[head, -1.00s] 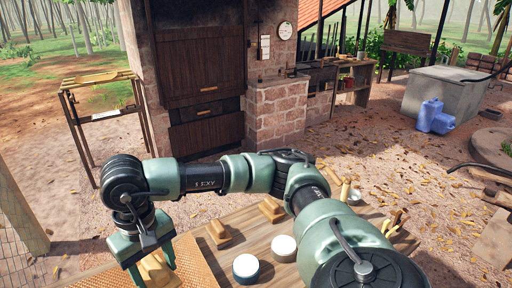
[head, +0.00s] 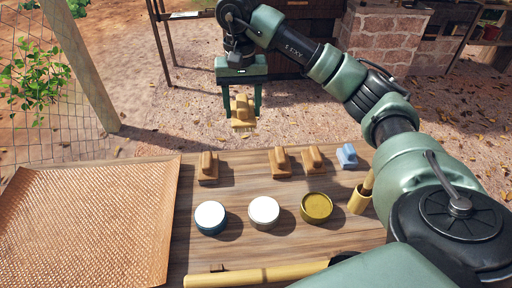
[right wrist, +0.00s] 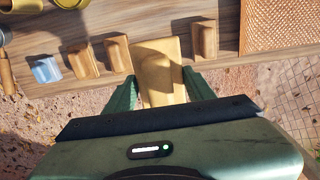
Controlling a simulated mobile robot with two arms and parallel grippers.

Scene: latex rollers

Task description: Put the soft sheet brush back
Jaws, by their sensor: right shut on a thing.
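My right gripper (head: 241,112) is shut on a wooden sheet brush (head: 242,109) with a tan block and pale bristles pointing down. It holds the brush in the air beyond the table's far edge. In the right wrist view, the brush (right wrist: 157,80) sits between the fingers of the gripper (right wrist: 159,92). Three similar wooden-handled brushes stand along the far edge of the table (head: 240,188): a left one (head: 208,165), a middle one (head: 279,160) and a right one (head: 313,159). A gap lies between the left and middle ones. My left gripper is not in view.
A blue block-like item (head: 347,155) stands right of the brushes. A white-topped blue tub (head: 210,216), a white tub (head: 264,212) and a yellow tub (head: 316,207) stand nearer. A woven mat (head: 90,220) lies left, a bamboo cup (head: 360,199) right and a bamboo roller (head: 255,275) in front.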

